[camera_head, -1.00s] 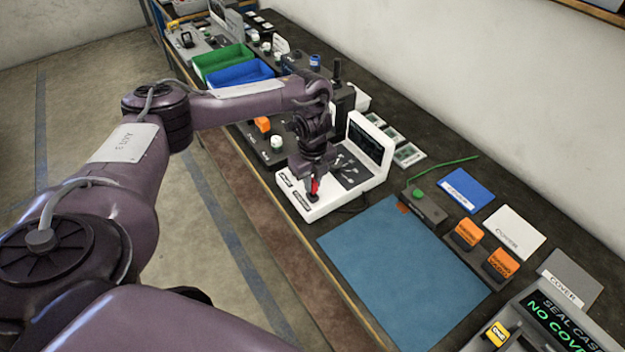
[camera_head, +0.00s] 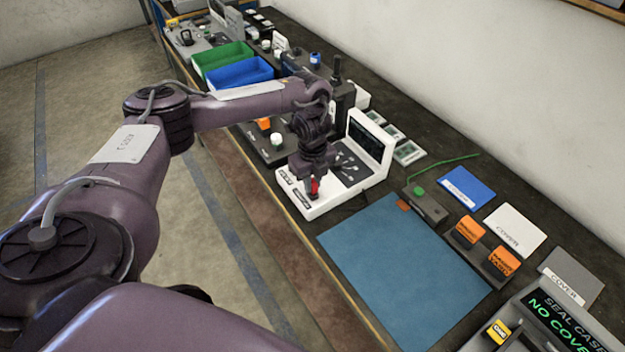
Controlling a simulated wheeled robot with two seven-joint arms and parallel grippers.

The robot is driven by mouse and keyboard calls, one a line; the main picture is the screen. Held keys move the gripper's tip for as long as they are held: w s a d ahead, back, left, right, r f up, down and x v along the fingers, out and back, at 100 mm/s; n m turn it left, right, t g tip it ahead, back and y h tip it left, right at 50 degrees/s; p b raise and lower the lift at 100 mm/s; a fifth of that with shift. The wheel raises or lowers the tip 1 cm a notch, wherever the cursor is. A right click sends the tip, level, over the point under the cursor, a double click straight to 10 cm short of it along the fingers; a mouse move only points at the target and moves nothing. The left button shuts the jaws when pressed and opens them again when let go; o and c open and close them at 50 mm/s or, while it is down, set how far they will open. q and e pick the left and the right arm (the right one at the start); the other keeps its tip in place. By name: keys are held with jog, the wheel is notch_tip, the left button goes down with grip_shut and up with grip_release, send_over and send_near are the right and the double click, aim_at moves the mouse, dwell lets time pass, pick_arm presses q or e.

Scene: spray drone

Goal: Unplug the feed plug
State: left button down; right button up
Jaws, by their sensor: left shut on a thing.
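A white device with a dark upright screen (camera_head: 370,138) stands on the bench at the middle of the head view. My left gripper (camera_head: 314,190) points down over the front-left part of its white base. It is shut on a small red part (camera_head: 315,187), mostly hidden by the fingers. I cannot tell whether this is the feed plug, or whether it is still seated. A green plug-like piece (camera_head: 418,191) with a green cable (camera_head: 450,162) sits on a dark box to the right. My right gripper is not in view.
A blue mat (camera_head: 400,265) lies clear in front of the dark box. Two orange blocks (camera_head: 468,232), cover sheets and a seal case display (camera_head: 560,320) are to the right. Green and blue bins (camera_head: 240,74) stand behind my left arm.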

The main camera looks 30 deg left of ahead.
pick_arm(q)
jog(key=shift+f+b, duration=0.4)
jog(key=shift+f, duration=0.3)
jog(key=c, duration=1.3)
grip_release()
jog(key=shift+r, duration=0.1)
jog(key=shift+r, duration=0.35)
notch_tip(320, 180, up, 7)
jog(key=shift+r, duration=0.1)
